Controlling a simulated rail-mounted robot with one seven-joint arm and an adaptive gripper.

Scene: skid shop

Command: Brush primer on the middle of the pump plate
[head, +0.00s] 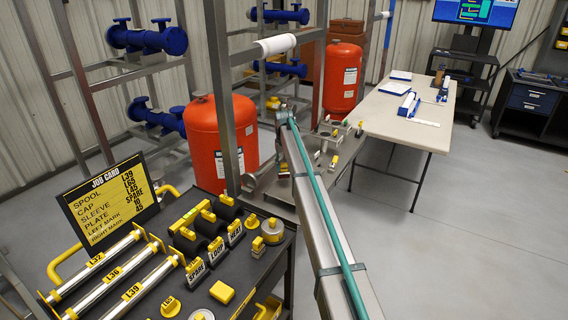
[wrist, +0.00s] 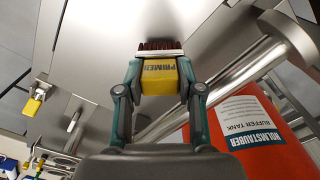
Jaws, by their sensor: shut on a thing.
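My gripper (wrist: 160,78) is shut on the yellow block handle of a brush marked PRIMER (wrist: 159,68). The brush's dark brown bristles (wrist: 160,45) point away from me, toward a broad flat grey metal surface (wrist: 100,35) in the wrist view. I cannot tell whether the bristles touch it, or whether this surface is the pump plate. No primer mark shows on its visible part.
In the wrist view a grey pipe with a flange (wrist: 285,40) and a red buffer tank (wrist: 275,135) stand close at the right. A yellow-tagged part (wrist: 33,103) is at the left. In the head view a dark bench (head: 255,265) holds pipes and blocks beside a job card (head: 108,200).

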